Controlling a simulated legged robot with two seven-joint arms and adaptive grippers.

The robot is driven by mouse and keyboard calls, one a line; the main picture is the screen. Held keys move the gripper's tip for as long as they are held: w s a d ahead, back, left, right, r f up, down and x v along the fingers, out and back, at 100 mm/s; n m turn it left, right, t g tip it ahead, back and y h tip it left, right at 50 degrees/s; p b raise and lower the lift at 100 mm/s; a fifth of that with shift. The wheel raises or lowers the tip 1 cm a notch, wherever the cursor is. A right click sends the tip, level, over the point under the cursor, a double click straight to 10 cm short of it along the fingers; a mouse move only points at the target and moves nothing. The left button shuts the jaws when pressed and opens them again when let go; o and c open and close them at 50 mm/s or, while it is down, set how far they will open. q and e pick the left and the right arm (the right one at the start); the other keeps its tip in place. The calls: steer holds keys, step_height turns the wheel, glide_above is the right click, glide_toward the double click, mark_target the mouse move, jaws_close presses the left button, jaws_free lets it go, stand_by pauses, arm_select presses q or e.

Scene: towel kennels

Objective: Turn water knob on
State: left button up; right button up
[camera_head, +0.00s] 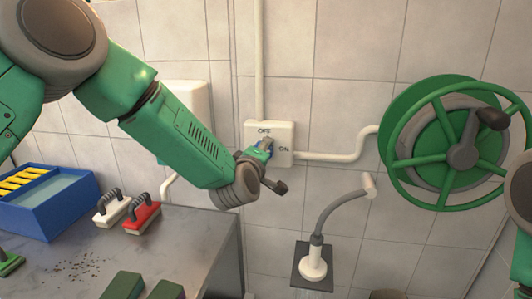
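The water control is a white box (284,135) on the tiled wall, with "OFF" printed at its top and "ON" at its right. My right gripper is out of view; only a bit of my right arm shows at the right edge.
A white pipe (335,156) runs from the box to a green hose reel (450,145). A grey bent-neck fixture (330,215) stands below. On the left metal table (185,245) are a blue bin (50,220), a white brush (110,212) and a red brush (143,217).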

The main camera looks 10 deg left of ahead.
arm_select(q)
steer(key=m, duration=0.2)
steer(key=f+m, duration=0.1)
steer(key=m, duration=0.1)
steer(key=shift+s+y, duration=0.1)
steer(key=shift+y, duration=0.3)
steer(key=shift+r+m, duration=0.1)
steer(key=shift+m, duration=0.3)
steer(key=o, duration=1.2)
steer(key=shift+c, duration=0.2)
steer(key=shift+a+r, duration=0.15)
steer(key=shift+r, duration=0.05)
steer(key=s+r, duration=0.1)
steer(key=s, duration=1.1)
steer(key=shift+r, duration=0.2)
